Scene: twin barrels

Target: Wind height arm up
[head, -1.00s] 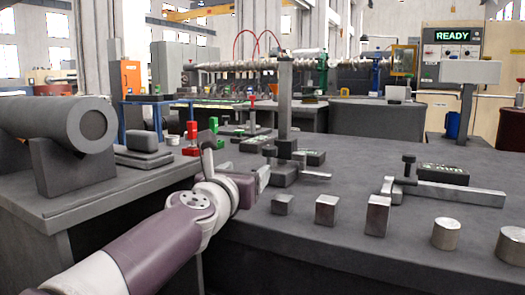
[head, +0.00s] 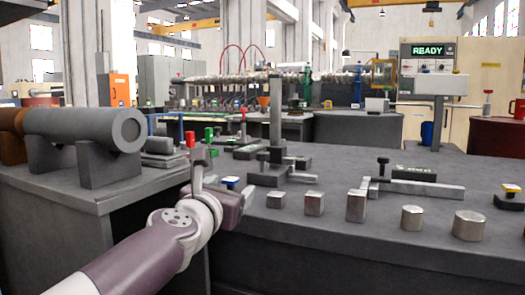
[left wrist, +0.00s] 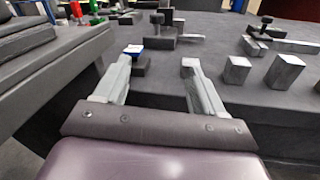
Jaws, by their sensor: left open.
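A height gauge with a dark upright column (head: 275,112) stands on the bench in the head view. A dark carriage (head: 276,154) sits low on the column, with a small black knob (head: 262,157) at its left side. The gauge's lower part also shows at the top of the left wrist view (left wrist: 160,32); its top is cut off there. My left gripper (head: 222,188) is at the bench's near edge, left of and nearer than the gauge. Its fingers (left wrist: 158,64) are apart with nothing gripped between them. My right gripper is out of view.
A block with blue and yellow on top (head: 230,184) is close by the left gripper. Several metal blocks (head: 314,203) and cylinders (head: 412,218) line the front edge. A flat gauge (head: 425,188) lies right. A large grey cylinder (head: 85,128) rests on the left bench.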

